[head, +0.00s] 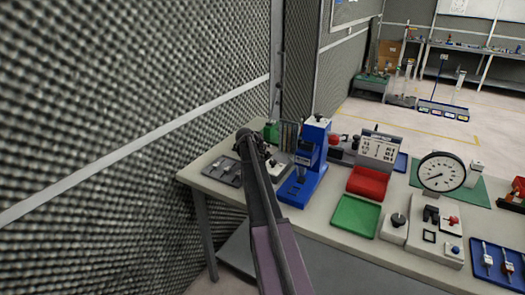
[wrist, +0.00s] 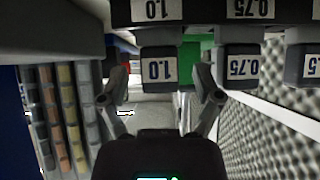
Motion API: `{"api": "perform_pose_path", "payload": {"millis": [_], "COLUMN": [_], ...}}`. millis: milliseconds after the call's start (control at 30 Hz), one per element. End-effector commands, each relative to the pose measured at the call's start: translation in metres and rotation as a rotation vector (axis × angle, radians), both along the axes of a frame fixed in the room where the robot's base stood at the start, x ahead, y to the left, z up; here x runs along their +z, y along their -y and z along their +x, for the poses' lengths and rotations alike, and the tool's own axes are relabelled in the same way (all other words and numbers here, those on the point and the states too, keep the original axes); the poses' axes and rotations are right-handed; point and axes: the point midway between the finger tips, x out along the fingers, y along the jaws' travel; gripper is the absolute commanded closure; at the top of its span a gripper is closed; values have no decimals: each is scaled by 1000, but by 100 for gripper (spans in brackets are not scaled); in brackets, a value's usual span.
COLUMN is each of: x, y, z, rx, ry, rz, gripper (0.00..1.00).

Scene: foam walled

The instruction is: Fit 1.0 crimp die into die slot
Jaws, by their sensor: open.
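The 1.0 crimp die (wrist: 158,68), a dark block with a white "1.0" label, is at the upper middle of the wrist view. My gripper (wrist: 161,82) is open, one finger on each side of this die, with gaps still visible. A dark rack (wrist: 190,12) with matching 1.0 and 0.75 labels runs along the top edge. In the head view my gripper (head: 246,135) is over the far left of the bench, and my arm hides much of what is below it. The die slot cannot be made out in either view.
A 0.75 die (wrist: 237,68) sits close to the right of my finger. Several coloured strips (wrist: 60,115) stand at left. The foam wall (wrist: 290,130) is at right.

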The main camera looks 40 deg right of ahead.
Motion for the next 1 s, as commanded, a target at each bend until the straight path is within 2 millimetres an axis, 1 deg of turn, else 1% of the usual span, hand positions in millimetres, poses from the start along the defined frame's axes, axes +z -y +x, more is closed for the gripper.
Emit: {"api": "perform_pose_path", "payload": {"millis": [167,200,267,300,367,400,433,467,767,1000], "x": [0,0,0,0,0,0,0,0,0,6], "y": [0,0,0,0,0,0,0,0,0,0], "z": [0,0,0,0,0,0,0,0,0,0], "rx": [0,0,0,0,0,0,0,0,0,0], "ry": [0,0,0,0,0,0,0,0,0,0], "rz": [0,0,0,0,0,0,0,0,0,0], "gripper": [17,29,47,59,77,88,97,100,100,100]}}
